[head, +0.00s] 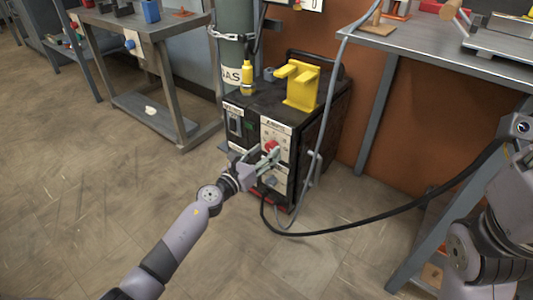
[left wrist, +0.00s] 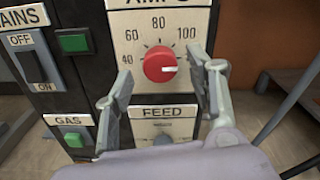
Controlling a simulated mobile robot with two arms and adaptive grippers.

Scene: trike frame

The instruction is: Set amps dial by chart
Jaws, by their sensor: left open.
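The amps dial (left wrist: 160,64) is a round red knob with a white pointer line on a pale panel of the black welding machine (head: 335,112). In the left wrist view its pointer points right, towards a part of the scale that the right-hand finger hides. The marks 40, 60, 80 and 100 show. The dial also shows in the head view (head: 271,146). My left gripper (head: 268,157) is open, with its fingers on either side of the knob and apart from it in the left wrist view (left wrist: 161,72). No readable chart shows. My right gripper is not visible.
A MAINS switch (left wrist: 38,68), green buttons (left wrist: 74,42) and a FEED dial (left wrist: 163,140) surround the amps panel. A yellow holder (head: 302,87) and yellow bottle (head: 248,77) stand on the machine. A black cable (head: 385,218) runs right. Benches flank both sides.

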